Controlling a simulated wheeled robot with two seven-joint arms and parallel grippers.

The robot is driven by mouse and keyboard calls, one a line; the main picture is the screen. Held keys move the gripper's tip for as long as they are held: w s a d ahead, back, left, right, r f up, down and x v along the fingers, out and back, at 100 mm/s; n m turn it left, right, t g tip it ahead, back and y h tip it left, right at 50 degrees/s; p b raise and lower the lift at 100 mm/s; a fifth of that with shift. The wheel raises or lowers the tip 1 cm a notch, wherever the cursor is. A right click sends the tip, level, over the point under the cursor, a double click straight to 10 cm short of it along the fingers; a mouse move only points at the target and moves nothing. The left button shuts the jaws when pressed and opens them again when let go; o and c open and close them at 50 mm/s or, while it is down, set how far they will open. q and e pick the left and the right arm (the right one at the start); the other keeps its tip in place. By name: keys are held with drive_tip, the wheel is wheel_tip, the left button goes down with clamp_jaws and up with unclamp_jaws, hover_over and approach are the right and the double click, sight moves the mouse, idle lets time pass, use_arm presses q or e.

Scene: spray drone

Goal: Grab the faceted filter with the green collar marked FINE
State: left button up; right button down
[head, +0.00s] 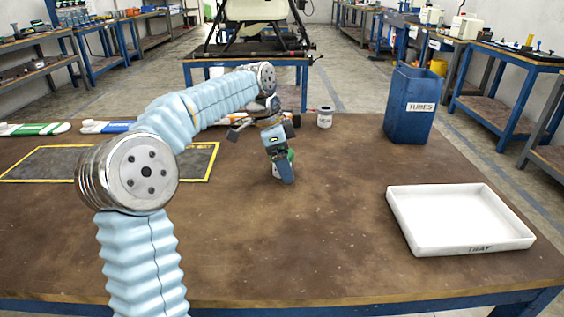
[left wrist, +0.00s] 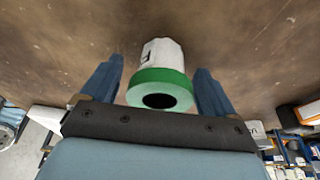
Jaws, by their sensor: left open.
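The faceted white filter with the green collar (left wrist: 160,72) stands on the brown table between the spread fingers of my left gripper (left wrist: 160,88) in the left wrist view. A dark round opening shows in the collar's end, and a small label on its side is too small to read. In the head view the filter (head: 279,170) is mostly hidden behind my left gripper (head: 283,172), which points down at it. The fingers are open, one on each side, with gaps to the filter. My right gripper is not in view.
A white tray (head: 458,247) lies at the right of the table. A blue bin marked TUBES (head: 410,105) stands at the back right. A white cup-like part with a dark collar (head: 324,118) stands behind my gripper. A yellow-edged dark mat (head: 55,164) lies left. The table's front middle is clear.

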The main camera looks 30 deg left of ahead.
use_arm(q)
drive_tip(key=shift+f, duration=0.1)
drive_tip(key=c, duration=1.1)
drive_tip(key=shift+o, duration=0.2)
